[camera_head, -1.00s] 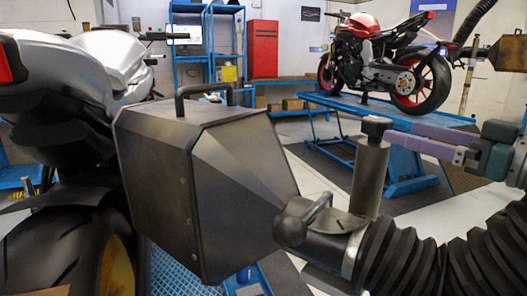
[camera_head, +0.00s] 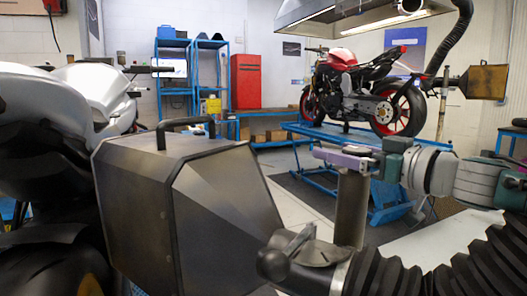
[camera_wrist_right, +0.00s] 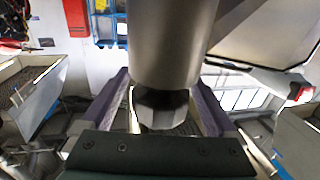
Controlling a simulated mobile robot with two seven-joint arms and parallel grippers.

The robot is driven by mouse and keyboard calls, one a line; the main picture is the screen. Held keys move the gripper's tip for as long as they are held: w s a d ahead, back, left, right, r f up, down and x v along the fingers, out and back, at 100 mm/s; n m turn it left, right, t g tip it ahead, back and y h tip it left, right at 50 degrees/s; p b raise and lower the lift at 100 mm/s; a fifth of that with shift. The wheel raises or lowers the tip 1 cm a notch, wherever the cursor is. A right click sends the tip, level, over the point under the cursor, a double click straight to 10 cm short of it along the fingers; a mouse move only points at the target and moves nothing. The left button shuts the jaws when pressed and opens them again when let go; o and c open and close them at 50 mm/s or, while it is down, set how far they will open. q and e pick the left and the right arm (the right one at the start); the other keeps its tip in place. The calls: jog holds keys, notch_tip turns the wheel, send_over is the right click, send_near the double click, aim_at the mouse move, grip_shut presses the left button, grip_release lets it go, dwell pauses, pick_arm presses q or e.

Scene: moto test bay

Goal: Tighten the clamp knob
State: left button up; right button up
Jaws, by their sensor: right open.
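The clamp knob (camera_wrist_right: 162,108) is a dark, faceted knob on the end of a grey metal post, seen in the wrist view. The post (camera_head: 351,210) stands upright beside the hose end of the large dark hood (camera_head: 190,205) in the head view. My right gripper (camera_head: 330,156) comes in level from the right at the top of the post. Its purple fingers (camera_wrist_right: 160,105) are open, one on each side of the knob, with visible gaps. In the head view the fingers mostly hide the knob. My left gripper is not in view.
A black ribbed hose (camera_head: 440,275) and a lever fitting (camera_head: 290,245) lie below my right arm. A grey motorcycle (camera_head: 60,165) stands close at the left. A red motorcycle (camera_head: 355,90) stands on a blue lift table (camera_head: 375,140) behind.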

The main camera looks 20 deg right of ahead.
jog(key=c, duration=1.4)
jog(key=shift+o, duration=0.2)
